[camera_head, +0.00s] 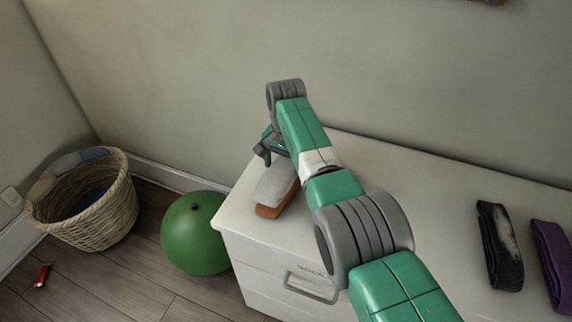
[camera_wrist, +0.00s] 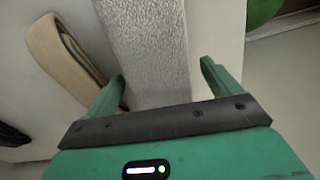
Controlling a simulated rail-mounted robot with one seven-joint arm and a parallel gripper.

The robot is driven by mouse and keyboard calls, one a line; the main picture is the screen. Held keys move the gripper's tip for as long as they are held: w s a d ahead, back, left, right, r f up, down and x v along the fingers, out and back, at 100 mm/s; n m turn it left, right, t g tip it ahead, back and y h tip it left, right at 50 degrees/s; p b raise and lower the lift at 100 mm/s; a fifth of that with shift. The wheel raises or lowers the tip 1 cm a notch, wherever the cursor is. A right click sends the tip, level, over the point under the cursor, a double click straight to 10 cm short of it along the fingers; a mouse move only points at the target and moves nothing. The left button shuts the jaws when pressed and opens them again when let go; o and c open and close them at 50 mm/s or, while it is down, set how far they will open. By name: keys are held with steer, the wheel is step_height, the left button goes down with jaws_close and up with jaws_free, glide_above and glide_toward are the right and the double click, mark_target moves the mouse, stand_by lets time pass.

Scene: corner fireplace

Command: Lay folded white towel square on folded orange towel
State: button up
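The folded white towel (camera_head: 275,183) lies on top of the folded orange towel (camera_head: 269,211) near the left end of the white cabinet. The orange one shows along the front end and right side. In the wrist view the white towel (camera_wrist: 145,45) is a pale textured band; no orange shows there. My gripper (camera_head: 267,150) is at the far end of the towels. In the wrist view my gripper (camera_wrist: 163,74) is open, with one finger on each side of the white towel and gaps visible. I cannot tell its exact height above the stack.
A beige folded towel (camera_wrist: 65,55) lies beside the stack in the wrist view. Black (camera_head: 499,245) and purple (camera_head: 553,260) folded towels lie at the cabinet's right. A green ball (camera_head: 194,235), wicker basket (camera_head: 95,215) and red can (camera_head: 42,275) are on the floor. The wall stands behind the cabinet.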

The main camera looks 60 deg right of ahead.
step_height(320, 180, up, 8)
steer(key=p, duration=0.3)
steer(key=shift+f+p, duration=0.1)
steer(key=shift+p, duration=0.25)
